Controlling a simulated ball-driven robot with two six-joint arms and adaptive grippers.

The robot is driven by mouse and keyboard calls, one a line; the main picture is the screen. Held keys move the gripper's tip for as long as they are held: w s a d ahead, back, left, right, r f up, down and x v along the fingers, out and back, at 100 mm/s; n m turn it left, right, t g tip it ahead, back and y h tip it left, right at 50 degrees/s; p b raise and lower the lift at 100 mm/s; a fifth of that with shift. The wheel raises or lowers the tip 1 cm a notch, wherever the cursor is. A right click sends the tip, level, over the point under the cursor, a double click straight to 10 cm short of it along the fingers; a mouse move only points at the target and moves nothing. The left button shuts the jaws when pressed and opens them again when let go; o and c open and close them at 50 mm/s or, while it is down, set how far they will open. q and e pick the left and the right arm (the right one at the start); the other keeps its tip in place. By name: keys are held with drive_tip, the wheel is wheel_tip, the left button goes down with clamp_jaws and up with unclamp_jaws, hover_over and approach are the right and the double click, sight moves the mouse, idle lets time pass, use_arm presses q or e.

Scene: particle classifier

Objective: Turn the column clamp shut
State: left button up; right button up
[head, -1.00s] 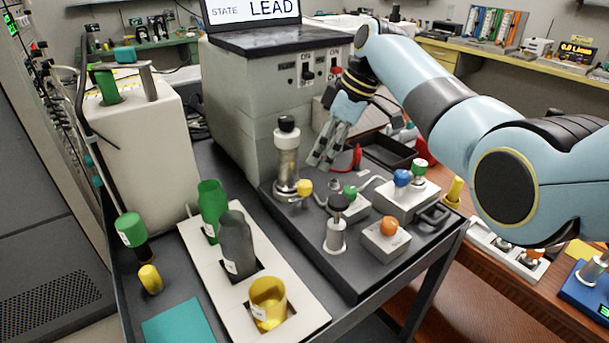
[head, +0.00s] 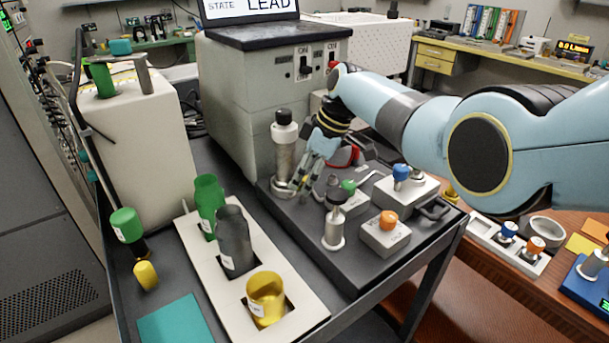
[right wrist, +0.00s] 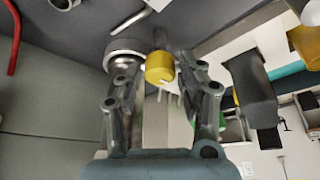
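The metal column (head: 285,158) with a black cap stands upright on the dark plate beside the grey cabinet. My right gripper (head: 293,187) reaches down at the right side of its base and hides the clamp's yellow knob in the head view. In the right wrist view the yellow knob (right wrist: 159,67) lies between the two fingers of my right gripper (right wrist: 158,78), next to the round metal base of the column (right wrist: 122,48). The fingers are apart, with a gap on the knob's left; contact on its right I cannot tell. My left gripper is not in view.
The dark plate (head: 365,262) also carries a black-topped post (head: 334,226), an orange-knobbed box (head: 386,235) and a blue-knobbed box (head: 406,188) close to my right gripper. A white rack (head: 225,285) with green, grey and yellow bottles stands at the left.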

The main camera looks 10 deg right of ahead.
clamp_jaws()
